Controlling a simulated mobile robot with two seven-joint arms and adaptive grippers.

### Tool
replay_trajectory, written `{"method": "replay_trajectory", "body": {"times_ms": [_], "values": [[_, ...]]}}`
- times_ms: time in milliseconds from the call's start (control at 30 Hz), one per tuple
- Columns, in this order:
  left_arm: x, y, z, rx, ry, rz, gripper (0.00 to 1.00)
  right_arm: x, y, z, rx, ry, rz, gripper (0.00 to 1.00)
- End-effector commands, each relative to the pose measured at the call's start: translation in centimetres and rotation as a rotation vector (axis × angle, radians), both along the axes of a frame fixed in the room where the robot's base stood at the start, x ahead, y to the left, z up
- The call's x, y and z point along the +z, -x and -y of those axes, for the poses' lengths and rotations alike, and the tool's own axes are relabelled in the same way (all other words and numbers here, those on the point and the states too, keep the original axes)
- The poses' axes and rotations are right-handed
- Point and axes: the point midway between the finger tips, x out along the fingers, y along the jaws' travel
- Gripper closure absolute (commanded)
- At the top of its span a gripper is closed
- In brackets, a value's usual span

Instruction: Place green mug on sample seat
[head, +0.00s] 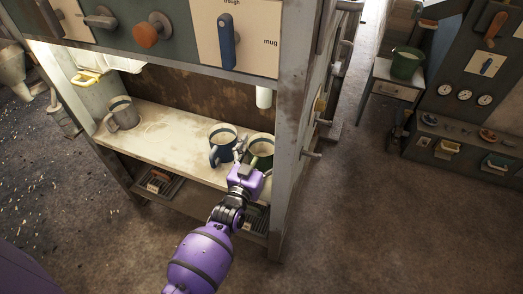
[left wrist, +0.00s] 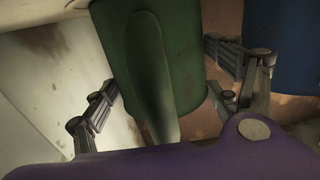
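The green mug (head: 261,146) stands at the right end of the pale shelf, partly covered by my left gripper (head: 249,160). In the left wrist view, the green mug (left wrist: 180,50) fills the middle, its handle (left wrist: 152,75) facing my palm. My left gripper (left wrist: 160,88) is open, with fingers on both sides of the mug. The right-hand fingers lie between the green mug and the blue mug; whether any finger touches the green mug I cannot tell. I cannot make out which spot is the sample seat. My right gripper is not in view.
The blue mug (head: 222,143) stands close left of the green one, and a grey mug (head: 122,114) is at the shelf's left end. The shelf (head: 170,135) is clear between them. A cabinet post (head: 290,130) rises just right.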

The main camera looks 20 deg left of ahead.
Motion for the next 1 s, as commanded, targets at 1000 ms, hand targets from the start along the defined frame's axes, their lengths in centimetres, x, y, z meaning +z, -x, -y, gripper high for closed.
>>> {"method": "replay_trajectory", "body": {"times_ms": [1000], "values": [[1.2,11.6,-0.3,0.000,-0.001,-0.001,0.18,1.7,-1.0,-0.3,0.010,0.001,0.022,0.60]]}}
